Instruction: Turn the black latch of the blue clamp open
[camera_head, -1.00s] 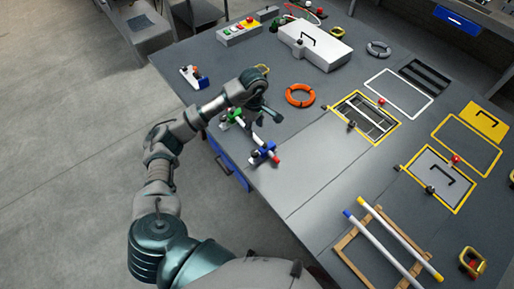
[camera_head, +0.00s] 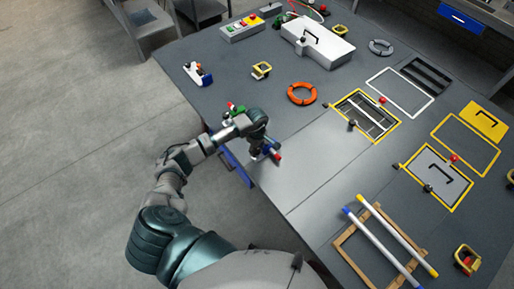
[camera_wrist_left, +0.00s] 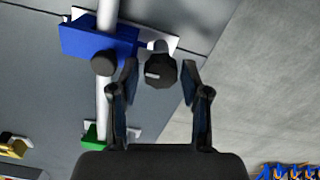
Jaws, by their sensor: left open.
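The blue clamp (camera_wrist_left: 82,40) is at the top left of the left wrist view, with a white rod (camera_wrist_left: 103,105) running through it. A black knob-like latch (camera_wrist_left: 160,71) with a pale mark sits at the clamp's right side. My left gripper (camera_wrist_left: 159,68) is open, with one fingertip on each side of the latch; I cannot tell whether they touch it. In the head view my left gripper (camera_head: 260,143) is over the clamp and hides most of it; only a bit of blue and the rod's red end (camera_head: 278,155) show. My right gripper is not in view.
A green clamp (camera_head: 232,109) stands behind the blue one on the same rod. An orange ring (camera_head: 301,94), a yellow-framed grate (camera_head: 366,116) and two white rods on a wooden frame (camera_head: 345,238) lie to the right. The table's left edge is close to the clamp.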

